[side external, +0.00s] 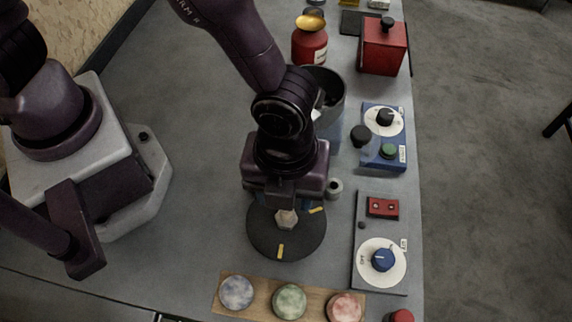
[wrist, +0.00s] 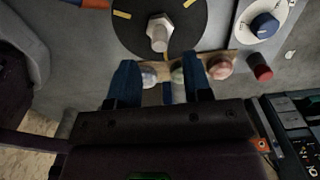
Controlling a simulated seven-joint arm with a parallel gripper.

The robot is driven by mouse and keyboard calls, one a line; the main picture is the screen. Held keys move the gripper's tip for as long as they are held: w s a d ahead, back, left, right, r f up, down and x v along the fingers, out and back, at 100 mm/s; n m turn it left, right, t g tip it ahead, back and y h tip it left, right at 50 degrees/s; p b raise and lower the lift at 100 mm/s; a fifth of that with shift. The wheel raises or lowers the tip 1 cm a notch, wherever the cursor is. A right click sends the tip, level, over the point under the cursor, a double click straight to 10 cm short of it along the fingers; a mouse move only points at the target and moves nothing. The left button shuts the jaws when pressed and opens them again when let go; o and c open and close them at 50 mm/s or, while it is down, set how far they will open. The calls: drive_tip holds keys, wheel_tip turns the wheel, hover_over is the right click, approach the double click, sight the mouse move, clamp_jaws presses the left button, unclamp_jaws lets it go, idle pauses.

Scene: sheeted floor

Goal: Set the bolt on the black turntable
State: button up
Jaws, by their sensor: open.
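The black turntable (side external: 262,240) is a dark disc with yellow marks, and it also shows at the top of the wrist view (wrist: 128,35). The pale metal bolt (side external: 287,219) appears to stand upright on the disc, with its hexagonal part and shank visible in the wrist view (wrist: 159,36). My gripper (side external: 286,204) is above the turntable, close to the bolt. In the wrist view my gripper (wrist: 160,72) has its two blue fingers wide apart with nothing held between them. The bolt shows beyond the fingertips. The fingers are mostly hidden in the side view.
A wooden board (side external: 262,299) with several coloured discs lies in front of the turntable. A grey panel with a blue knob (side external: 382,260) is to its right. A grey bin (side external: 332,90), red jar (side external: 309,46) and blue dial box (side external: 385,150) stand farther back.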

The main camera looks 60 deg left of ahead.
drive_tip(key=w+a+r+n+t, duration=0.1)
drive_tip(key=w+a+r+n, duration=0.1)
drive_tip(key=a+r+n, duration=0.5)
drive_tip(key=w+a+r+n+t, duration=0.15)
drive_tip(key=a+r+n, duration=0.35)
drive_tip(key=r, duration=0.5)
drive_tip(key=s+a+r+n+t, duration=0.1)
drive_tip(key=s+a+r+n, duration=0.2)
drive_tip(key=a+n, duration=0.4)
drive_tip(key=s+a+r+n+t, duration=0.2)
drive_tip(key=s+a+r+n, duration=0.1)
drive_tip(key=a+n, duration=0.4)
drive_tip(key=shift+a+r+n, duration=0.25)
drive_tip(key=shift+r+n, duration=0.05)
drive_tip(key=shift+n, duration=0.2)
